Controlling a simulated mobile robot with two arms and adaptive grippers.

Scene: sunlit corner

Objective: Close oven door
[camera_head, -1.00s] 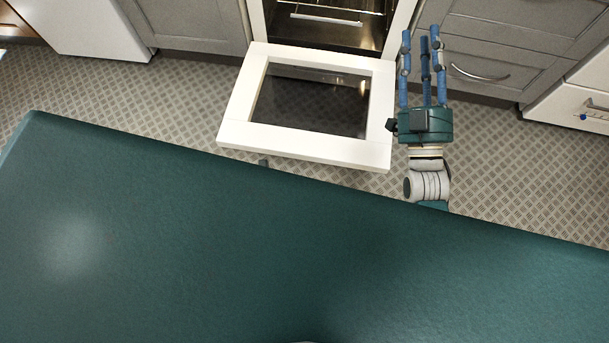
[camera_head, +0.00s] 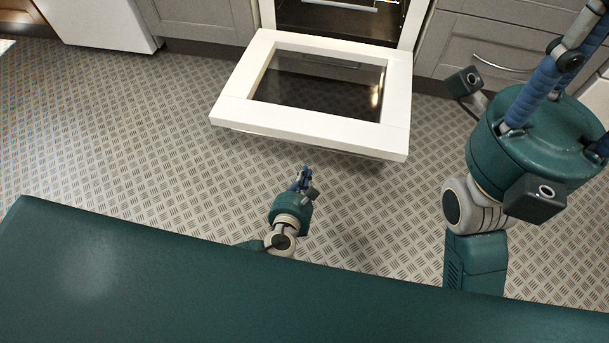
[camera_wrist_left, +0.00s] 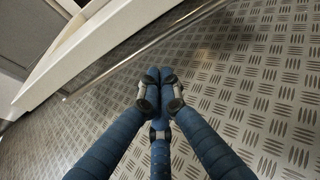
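The oven door (camera_head: 310,125) is a white frame with a dark glass pane, hanging open and tilted down in front of the oven (camera_head: 340,20). My left gripper (camera_head: 304,175) is small in the head view, just in front of and below the door's front edge. In the left wrist view its blue fingers (camera_wrist_left: 156,78) are drawn together at the tips with nothing seen between them. The door's white edge (camera_wrist_left: 110,38) and a thin metal bar (camera_wrist_left: 150,45) lie beyond them, with no clear contact. My right gripper (camera_head: 570,60) is large and raised at the right; its fingertips are cut off.
Grey cabinets and drawers (camera_head: 490,55) flank the oven. A white appliance (camera_head: 100,25) stands at the far left. The patterned floor (camera_head: 130,130) is clear around the door. A dark green surface (camera_head: 150,270) fills the bottom of the head view.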

